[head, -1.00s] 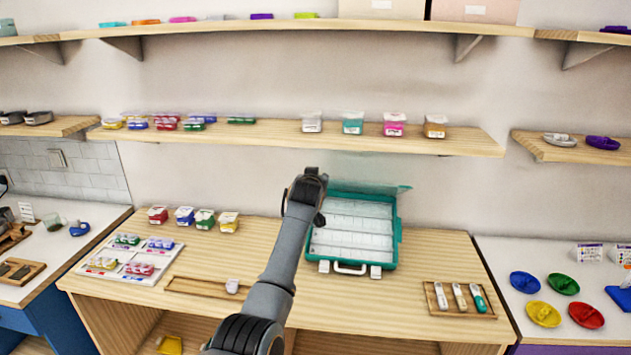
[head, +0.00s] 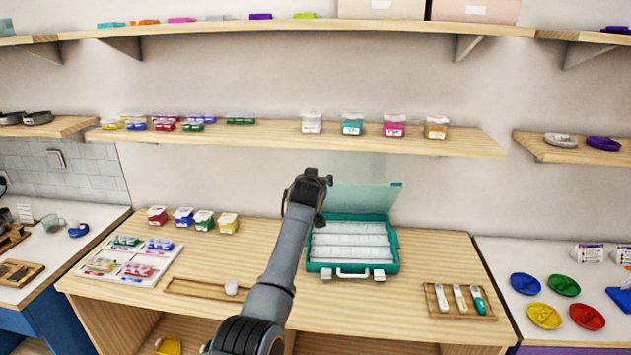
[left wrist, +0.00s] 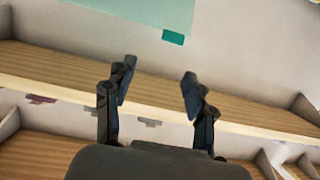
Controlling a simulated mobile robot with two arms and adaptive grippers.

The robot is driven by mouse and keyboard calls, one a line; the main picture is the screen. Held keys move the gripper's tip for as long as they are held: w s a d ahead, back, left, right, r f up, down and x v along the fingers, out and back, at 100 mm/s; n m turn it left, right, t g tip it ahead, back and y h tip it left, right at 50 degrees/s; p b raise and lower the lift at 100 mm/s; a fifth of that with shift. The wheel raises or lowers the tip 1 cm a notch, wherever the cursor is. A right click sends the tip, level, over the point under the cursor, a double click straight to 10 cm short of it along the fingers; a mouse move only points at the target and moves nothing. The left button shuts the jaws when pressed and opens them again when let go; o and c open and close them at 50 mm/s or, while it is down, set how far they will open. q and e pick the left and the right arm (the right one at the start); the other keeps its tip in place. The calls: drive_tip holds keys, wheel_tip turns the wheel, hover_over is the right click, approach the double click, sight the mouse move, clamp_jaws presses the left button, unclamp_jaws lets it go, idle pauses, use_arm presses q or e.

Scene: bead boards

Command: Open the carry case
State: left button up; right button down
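The carry case (head: 312,267) is a teal box with a white handle and two white latches at its front, on the wooden table. Its see-through teal lid (head: 370,197) stands raised at the back, and the pale compartments inside show. My left gripper (head: 308,182) is above the case's left back corner, beside the lid; contact cannot be told. In the left wrist view my left gripper (left wrist: 157,80) has its fingers apart with nothing between them. A pale teal panel, likely the lid (left wrist: 140,8), shows above them. My right gripper is not in view.
A wooden shelf (head: 270,137) with small boxes hangs above the table. Table between case and tool tray is clear.

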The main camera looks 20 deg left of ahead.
use_arm(q)
drive_tip(key=shift+f, duration=0.1)
drive_tip(key=v, duration=1.2)
drive_tip(key=shift+s, duration=0.1)
drive_tip(key=shift+c, duration=0.4)
